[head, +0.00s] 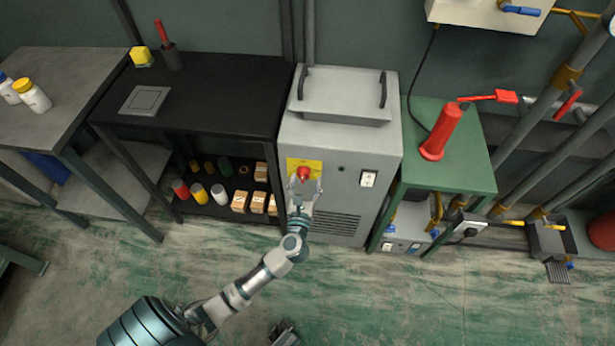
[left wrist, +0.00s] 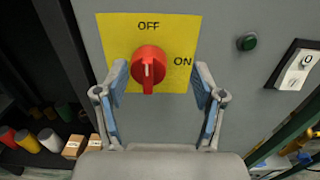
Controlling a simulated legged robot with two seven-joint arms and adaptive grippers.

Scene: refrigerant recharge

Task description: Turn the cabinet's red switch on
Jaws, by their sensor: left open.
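The red switch (head: 304,173) is a round knob on a yellow plate (head: 291,163) on the front of the grey cabinet (head: 345,150). In the left wrist view the red switch (left wrist: 149,68) has its grip bar upright, in line with the OFF label (left wrist: 149,26) above; the ON label (left wrist: 183,62) is to the right. My left gripper (head: 305,187) is open in front of the switch. In the left wrist view its fingers (left wrist: 158,88) stand on either side of the knob, apart from it as far as I can see.
A black shelf (head: 230,85) stands left, a green table (head: 470,160) with a red cylinder (head: 442,132) right. A grey part at the bottom edge may be my right gripper (head: 284,334).

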